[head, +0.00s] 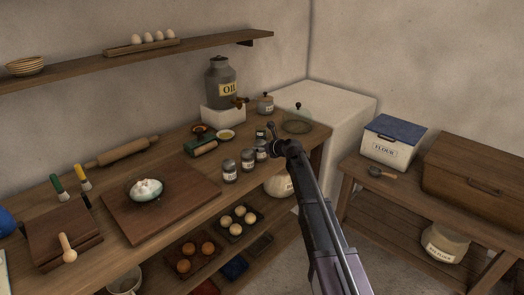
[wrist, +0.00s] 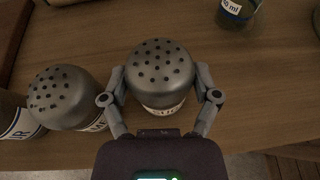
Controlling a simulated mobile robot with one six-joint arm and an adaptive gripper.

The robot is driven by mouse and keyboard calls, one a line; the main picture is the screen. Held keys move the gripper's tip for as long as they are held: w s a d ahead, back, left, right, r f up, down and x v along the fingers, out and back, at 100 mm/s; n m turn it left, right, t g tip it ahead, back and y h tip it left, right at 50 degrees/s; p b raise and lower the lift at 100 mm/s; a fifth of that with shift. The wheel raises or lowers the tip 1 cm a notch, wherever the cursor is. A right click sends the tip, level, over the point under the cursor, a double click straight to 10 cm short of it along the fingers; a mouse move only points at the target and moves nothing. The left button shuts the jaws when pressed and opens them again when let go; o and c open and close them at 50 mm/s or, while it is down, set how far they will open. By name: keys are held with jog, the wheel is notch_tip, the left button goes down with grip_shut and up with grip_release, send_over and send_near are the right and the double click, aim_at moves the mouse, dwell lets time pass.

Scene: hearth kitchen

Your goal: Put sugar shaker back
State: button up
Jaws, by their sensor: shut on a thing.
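Three metal shakers stand in a row near the front edge of the wooden counter. My gripper (head: 270,149) is at the right-hand shaker (head: 261,150), partly hidden behind it. The middle shaker (wrist: 66,92) is just left of the left finger. The left shaker (wrist: 18,118) shows a label ending in what looks like R.
A small labelled bottle (wrist: 238,10) stands behind and right of the held shaker. A glass dome (head: 297,122) is at the counter's right end. Bare counter shows right of the held shaker.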

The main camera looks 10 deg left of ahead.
jog(key=shift+f, duration=0.15)
jog(key=o, duration=1)
jog(key=shift+o, duration=0.2)
jog(key=shift+r, duration=0.25)
jog(key=p+v, duration=0.4)
jog(key=v, duration=0.8)
jog(key=shift+p, duration=0.35)
